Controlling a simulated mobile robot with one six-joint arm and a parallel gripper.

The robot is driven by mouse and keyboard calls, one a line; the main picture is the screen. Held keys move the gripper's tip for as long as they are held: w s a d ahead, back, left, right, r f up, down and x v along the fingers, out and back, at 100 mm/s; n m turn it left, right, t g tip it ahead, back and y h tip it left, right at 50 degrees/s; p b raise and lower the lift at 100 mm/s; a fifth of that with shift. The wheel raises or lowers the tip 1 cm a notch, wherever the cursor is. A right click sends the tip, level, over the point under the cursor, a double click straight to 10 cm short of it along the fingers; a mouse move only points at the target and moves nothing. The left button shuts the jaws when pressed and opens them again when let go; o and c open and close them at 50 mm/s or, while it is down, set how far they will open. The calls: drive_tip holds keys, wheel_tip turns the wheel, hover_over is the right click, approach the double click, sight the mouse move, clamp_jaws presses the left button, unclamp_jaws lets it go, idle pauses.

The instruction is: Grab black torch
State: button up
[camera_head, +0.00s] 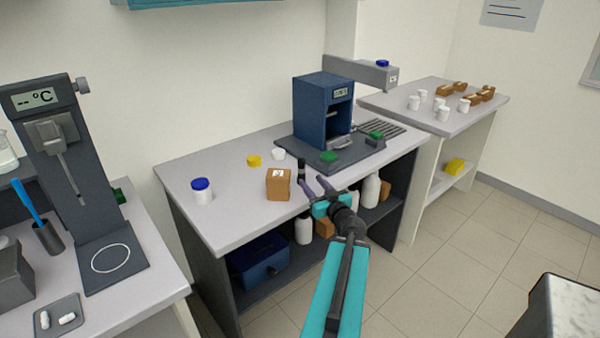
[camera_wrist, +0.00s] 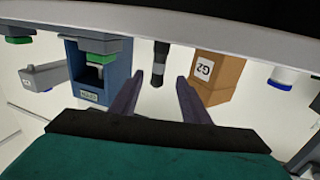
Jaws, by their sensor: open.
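The black torch (camera_head: 301,170) stands upright on the middle counter, near its front edge and just right of a brown box. It also shows in the upside-down wrist view (camera_wrist: 160,62), beyond and between the fingertips. My gripper (camera_head: 315,187) is open and empty, with its two purple fingers pointing at the torch from the front of the counter. In the wrist view the fingers (camera_wrist: 160,76) stand on either side of the torch's line with clear gaps. I cannot tell the remaining distance exactly. The torch's base is partly hidden by a finger in the head view.
The brown box (camera_head: 278,185), labelled G2 in the wrist view (camera_wrist: 215,75), is close beside the torch. A white jar (camera_head: 202,192) with blue lid and a yellow item (camera_head: 254,160) are left.

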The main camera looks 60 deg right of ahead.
sight(304, 171)
drive_tip(key=shift+s+d, duration=0.1)
drive_tip(key=shift+s, duration=0.05)
drive_tip(key=shift+d+f+b, duration=0.1)
drive_tip(key=shift+d+b, duration=0.05)
drive_tip(key=shift+b, duration=0.3)
drive_tip(key=b+x, duration=0.2)
drive_tip(key=b, duration=0.2)
drive_tip(key=shift+w+d, duration=0.15)
drive_tip(key=shift+w, duration=0.2)
drive_tip(key=p+x, duration=0.1)
drive_tip(key=x, duration=0.2)
drive_tip(key=shift+w+d, duration=0.25)
drive_tip(key=shift+w, duration=0.05)
drive_tip(key=shift+x, duration=0.95)
drive_tip(key=shift+w, duration=0.15)
drive_tip(key=shift+r+x, duration=0.15)
drive_tip(key=shift+x, duration=1.1)
drive_tip(key=shift+r+x, duration=0.1)
drive_tip(key=shift+x, duration=1.15)
drive_tip(key=shift+a, duration=0.15)
drive_tip(key=shift+c, duration=0.4)
